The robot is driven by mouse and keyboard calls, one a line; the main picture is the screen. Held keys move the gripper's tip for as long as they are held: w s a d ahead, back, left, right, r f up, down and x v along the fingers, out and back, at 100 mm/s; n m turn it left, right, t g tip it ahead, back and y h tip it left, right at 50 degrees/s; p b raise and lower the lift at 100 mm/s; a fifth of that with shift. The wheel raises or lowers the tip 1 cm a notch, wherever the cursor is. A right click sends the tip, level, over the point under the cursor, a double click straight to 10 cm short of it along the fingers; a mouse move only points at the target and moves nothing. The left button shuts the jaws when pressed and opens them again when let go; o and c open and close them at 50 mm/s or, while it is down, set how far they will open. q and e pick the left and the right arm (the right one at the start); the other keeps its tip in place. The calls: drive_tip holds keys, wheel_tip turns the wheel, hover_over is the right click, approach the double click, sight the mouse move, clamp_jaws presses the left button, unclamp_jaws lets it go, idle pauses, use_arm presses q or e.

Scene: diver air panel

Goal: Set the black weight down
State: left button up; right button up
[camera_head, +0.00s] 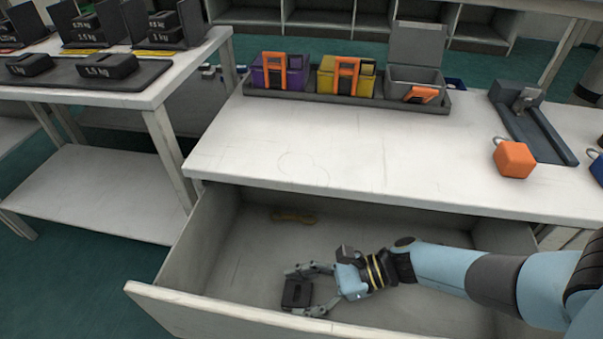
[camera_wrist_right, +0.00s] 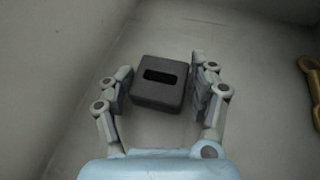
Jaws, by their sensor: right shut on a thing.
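The black weight (camera_head: 297,293) is a small dark block with a slot in its top. It is inside the open drawer, near the drawer's front left. My right gripper (camera_head: 305,289) reaches into the drawer from the right and is shut on the weight. In the right wrist view the weight (camera_wrist_right: 160,82) sits between the two fingers of the gripper (camera_wrist_right: 160,88). I cannot tell whether its underside touches the drawer floor. My left gripper is not in view.
The open drawer (camera_head: 222,307) has a raised front panel and side walls. A brass-coloured tool (camera_head: 294,217) lies at its back, also in the wrist view (camera_wrist_right: 311,75). Above, the worktop (camera_head: 300,150) holds a tray of coloured boxes and an orange padlock (camera_head: 514,159). More weights stand on the left table.

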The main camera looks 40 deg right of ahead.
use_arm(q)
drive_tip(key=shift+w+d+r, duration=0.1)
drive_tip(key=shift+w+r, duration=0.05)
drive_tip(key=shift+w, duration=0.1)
use_arm(e)
drive_tip(key=o, duration=1.8)
use_arm(q)
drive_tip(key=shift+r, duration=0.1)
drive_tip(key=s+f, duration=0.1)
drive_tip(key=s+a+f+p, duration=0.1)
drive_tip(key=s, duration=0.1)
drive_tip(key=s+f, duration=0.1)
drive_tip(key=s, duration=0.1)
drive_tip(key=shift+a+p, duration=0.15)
drive_tip(key=shift+p, duration=0.2)
use_arm(e)
drive_tip(key=v, duration=0.7)
drive_tip(key=shift+s+d+r, duration=0.15)
drive_tip(key=shift+s+d, duration=0.05)
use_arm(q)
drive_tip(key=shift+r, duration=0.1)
